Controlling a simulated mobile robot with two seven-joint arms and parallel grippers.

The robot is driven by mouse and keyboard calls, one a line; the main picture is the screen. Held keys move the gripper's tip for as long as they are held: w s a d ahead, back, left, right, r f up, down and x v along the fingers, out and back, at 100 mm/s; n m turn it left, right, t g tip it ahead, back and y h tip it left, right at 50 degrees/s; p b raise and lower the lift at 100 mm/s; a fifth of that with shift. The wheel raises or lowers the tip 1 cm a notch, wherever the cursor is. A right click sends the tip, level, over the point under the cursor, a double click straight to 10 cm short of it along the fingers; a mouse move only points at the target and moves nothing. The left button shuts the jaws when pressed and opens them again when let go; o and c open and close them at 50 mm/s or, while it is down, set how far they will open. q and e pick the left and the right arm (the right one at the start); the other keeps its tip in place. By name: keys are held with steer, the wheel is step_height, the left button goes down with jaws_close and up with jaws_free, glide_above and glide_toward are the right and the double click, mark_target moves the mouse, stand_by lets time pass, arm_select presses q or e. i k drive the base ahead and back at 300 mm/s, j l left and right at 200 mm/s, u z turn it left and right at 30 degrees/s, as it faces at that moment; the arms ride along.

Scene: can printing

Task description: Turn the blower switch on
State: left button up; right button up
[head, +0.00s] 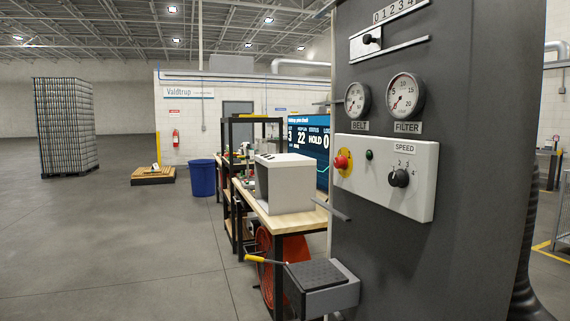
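A dark grey machine cabinet (470,190) stands close in front on the right. No label reading "blower" is legible on it. Its light control panel (378,207) carries a red mushroom button (341,162) on a yellow plate, a small dark green button or lamp (369,155), and a black SPEED knob (398,178) marked 1 to 4. Higher up is a slider with a black knob (371,39) at the left of its slot, under a 0 to 4 scale. I cannot tell which control is the blower switch. Neither gripper is in view.
BELT (357,99) and FILTER (405,96) gauges sit above the panel. Behind stand a workbench (282,218) and blue bin (202,177).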

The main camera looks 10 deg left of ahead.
mark_target(341, 162)
steer(key=i+j+u, duration=0.85)
